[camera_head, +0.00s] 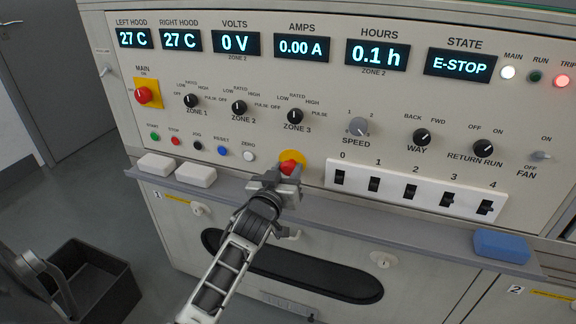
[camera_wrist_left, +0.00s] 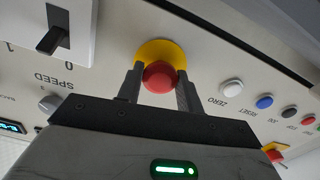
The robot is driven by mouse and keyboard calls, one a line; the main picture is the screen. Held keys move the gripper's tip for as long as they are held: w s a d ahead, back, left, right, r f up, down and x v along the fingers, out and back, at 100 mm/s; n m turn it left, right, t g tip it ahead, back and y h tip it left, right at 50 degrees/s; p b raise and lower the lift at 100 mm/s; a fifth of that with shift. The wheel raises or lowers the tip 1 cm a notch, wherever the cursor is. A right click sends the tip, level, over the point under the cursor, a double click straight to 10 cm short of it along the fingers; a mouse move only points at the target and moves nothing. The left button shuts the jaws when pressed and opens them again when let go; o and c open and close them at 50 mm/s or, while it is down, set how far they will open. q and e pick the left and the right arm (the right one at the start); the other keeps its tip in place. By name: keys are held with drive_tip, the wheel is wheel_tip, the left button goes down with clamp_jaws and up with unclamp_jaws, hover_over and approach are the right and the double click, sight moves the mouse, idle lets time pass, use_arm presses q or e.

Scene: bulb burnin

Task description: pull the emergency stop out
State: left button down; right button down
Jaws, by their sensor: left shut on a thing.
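The emergency stop is a red mushroom button (camera_head: 290,167) on a yellow round plate (camera_head: 292,157) low on the panel. My left gripper (camera_head: 285,178) reaches it from below and is shut on the red button. In the left wrist view the button (camera_wrist_left: 159,77) sits between the two fingers of the gripper (camera_wrist_left: 158,88), in front of the yellow plate (camera_wrist_left: 162,52). The state display (camera_head: 460,65) reads E-STOP, and the red trip lamp (camera_head: 562,81) is lit. My right gripper is not in view.
A ledge (camera_head: 325,216) below bears two white blocks (camera_head: 196,176) and a blue block (camera_head: 501,245). A dark bin (camera_head: 88,285) stands on the floor.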

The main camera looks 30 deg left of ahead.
use_arm(q)
drive_tip(key=shift+s+f, duration=0.1)
drive_tip(key=shift+f, duration=0.05)
drive_tip(key=c, duration=0.9)
unclamp_jaws()
drive_tip(key=shift+c, duration=0.2)
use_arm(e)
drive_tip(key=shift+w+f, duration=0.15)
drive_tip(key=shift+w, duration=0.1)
use_arm(q)
drive_tip(key=v, duration=1.2)
drive_tip(key=shift+p, duration=0.35)
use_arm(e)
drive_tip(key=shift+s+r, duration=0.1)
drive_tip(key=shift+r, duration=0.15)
use_arm(q)
drive_tip(key=shift+d, duration=0.15)
